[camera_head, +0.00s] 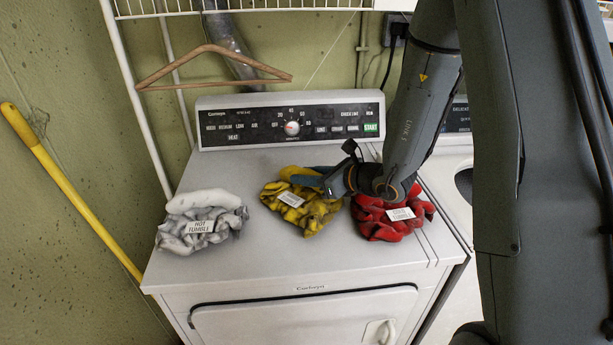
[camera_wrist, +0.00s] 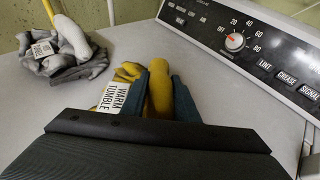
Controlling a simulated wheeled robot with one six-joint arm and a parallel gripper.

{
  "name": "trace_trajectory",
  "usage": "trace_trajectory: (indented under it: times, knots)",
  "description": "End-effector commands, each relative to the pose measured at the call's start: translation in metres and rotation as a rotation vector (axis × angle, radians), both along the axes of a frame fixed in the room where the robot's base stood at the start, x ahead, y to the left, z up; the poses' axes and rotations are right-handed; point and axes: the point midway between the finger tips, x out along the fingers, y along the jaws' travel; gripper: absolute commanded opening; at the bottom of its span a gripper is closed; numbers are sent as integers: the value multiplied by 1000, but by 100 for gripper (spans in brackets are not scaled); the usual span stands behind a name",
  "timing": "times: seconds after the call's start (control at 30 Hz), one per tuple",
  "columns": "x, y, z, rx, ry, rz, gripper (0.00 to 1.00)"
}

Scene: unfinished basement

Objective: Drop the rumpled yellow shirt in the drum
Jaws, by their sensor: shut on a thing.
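The rumpled yellow shirt (camera_head: 304,210) lies in the middle of the dryer top, with a white tag reading "WARM TUMBLE". My gripper (camera_head: 300,182) reaches it from the right, and its fingers are shut on the shirt's upper part. In the wrist view the yellow shirt (camera_wrist: 160,90) shows between the two blue-grey fingers (camera_wrist: 158,98), with its tag to the left. The shirt appears to be still on or very close to the dryer top. The dryer (camera_head: 250,272) has its front door closed, and the inside of its drum is hidden.
A red bundle (camera_head: 392,214) tagged "COLD TUMBLE" lies right, below my wrist. The control panel (camera_head: 290,120) stands behind. A wooden hanger (camera_head: 213,68) hangs above from a wire shelf.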

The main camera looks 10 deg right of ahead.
Motion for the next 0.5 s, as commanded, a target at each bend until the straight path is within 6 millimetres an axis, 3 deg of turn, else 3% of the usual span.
trace_trajectory:
  times: [0.5]
  knots:
    - [0,0,-11,0,-1,-1,1]
